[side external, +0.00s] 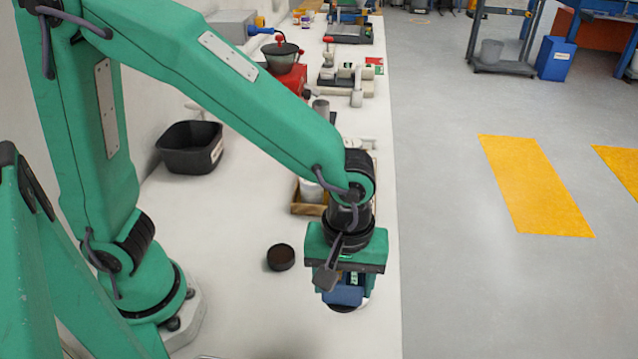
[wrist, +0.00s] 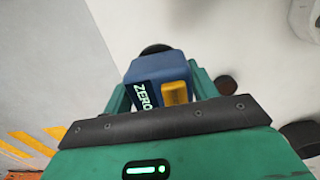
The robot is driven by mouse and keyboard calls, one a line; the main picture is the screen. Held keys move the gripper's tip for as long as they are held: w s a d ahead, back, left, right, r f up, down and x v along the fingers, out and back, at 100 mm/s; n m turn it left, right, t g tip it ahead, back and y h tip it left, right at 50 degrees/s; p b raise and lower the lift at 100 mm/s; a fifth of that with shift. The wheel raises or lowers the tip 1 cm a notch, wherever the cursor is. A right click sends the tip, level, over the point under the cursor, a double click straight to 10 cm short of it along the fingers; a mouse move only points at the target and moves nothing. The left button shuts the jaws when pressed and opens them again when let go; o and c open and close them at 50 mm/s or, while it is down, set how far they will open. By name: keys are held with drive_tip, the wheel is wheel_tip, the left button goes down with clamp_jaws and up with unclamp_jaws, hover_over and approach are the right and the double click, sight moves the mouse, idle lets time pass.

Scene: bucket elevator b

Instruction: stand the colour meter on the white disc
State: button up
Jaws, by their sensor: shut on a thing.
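The colour meter (wrist: 158,68) is a blue body with a "ZERO" display and a yellow button; its far end looks dark and round. My gripper (wrist: 160,95) is shut on it, with one green finger on each side. In the side view the meter (side external: 343,295) hangs below my gripper (side external: 346,280), close over the bench near its front edge. A pale sliver of the white disc (side external: 365,303) shows at the meter's lower right; the rest is hidden. I cannot tell whether meter and disc touch.
A small dark round piece (side external: 281,257) lies on the bench to the left. A black bin (side external: 190,147) stands by the wall, and a wooden tray (side external: 308,202) with a white item stands behind my gripper. The bench edge drops to the floor at right.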

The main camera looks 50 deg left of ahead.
drive_tip(key=w+a+f, duration=0.1)
drive_tip(key=w, duration=0.1)
drive_tip(key=w+a+f, duration=0.1)
drive_tip(key=w+f, duration=0.1)
drive_tip(key=w+a+f, duration=0.1)
drive_tip(key=w, duration=0.1)
drive_tip(key=shift+w+a+f, duration=0.2)
drive_tip(key=shift+w+a, duration=0.05)
drive_tip(key=shift+a, duration=0.15)
drive_tip(key=shift+f, duration=0.1)
drive_tip(key=shift+f, duration=1.95)
drive_tip(key=o, duration=1.3)
drive_tip(key=shift+f, duration=0.15)
drive_tip(key=shift+c, duration=0.2)
wheel_tip(320, 180, up, 12)
drive_tip(key=shift+r, duration=0.2)
